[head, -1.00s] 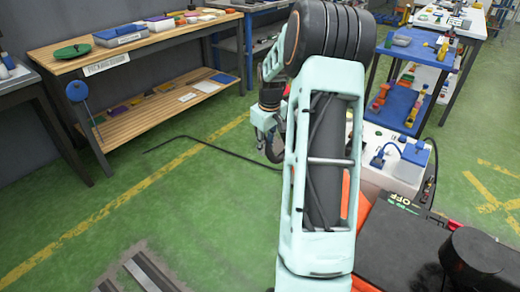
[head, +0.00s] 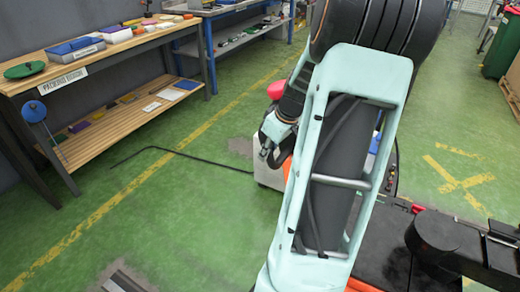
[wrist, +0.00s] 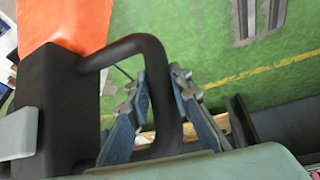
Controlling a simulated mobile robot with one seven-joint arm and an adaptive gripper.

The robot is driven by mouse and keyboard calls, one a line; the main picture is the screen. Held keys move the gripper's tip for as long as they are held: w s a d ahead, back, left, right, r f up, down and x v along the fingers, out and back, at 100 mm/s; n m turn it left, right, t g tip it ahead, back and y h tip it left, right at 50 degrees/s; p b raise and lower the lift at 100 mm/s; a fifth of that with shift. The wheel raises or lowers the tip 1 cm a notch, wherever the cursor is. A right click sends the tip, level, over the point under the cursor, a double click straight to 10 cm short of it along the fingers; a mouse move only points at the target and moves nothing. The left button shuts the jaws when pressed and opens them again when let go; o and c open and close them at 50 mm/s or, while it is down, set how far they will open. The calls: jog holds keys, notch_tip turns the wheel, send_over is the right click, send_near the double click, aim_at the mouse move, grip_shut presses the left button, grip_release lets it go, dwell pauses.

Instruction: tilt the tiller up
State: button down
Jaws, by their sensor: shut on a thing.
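The tiller's black loop handle (wrist: 165,120) fills the middle of the wrist view. It joins a dark block (wrist: 60,110) at the left, with an orange panel (wrist: 65,22) behind. My gripper (wrist: 158,85) has one blue-padded finger on either side of the loop's bar and is shut on it. In the head view, my gripper (head: 268,142) is small and low beyond my pale green arm link. The tiller cannot be made out clearly there, and my arm hides much of that area.
A wooden workbench (head: 95,55) with a lower shelf stands at the left. A black cable (head: 190,160) lies on the green floor. Open floor with yellow lines (head: 455,170) is at the right.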

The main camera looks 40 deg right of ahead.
jog(key=shift+s+d, duration=0.15)
jog(key=shift+s, duration=0.05)
jog(key=c, duration=1.7)
grip_release()
jog(key=shift+w, duration=0.1)
jog(key=shift+c, duration=0.2)
jog(key=shift+r, duration=0.15)
jog(key=v, duration=1.1)
jog(key=shift+s+r, duration=0.25)
jog(key=shift+r, duration=0.1)
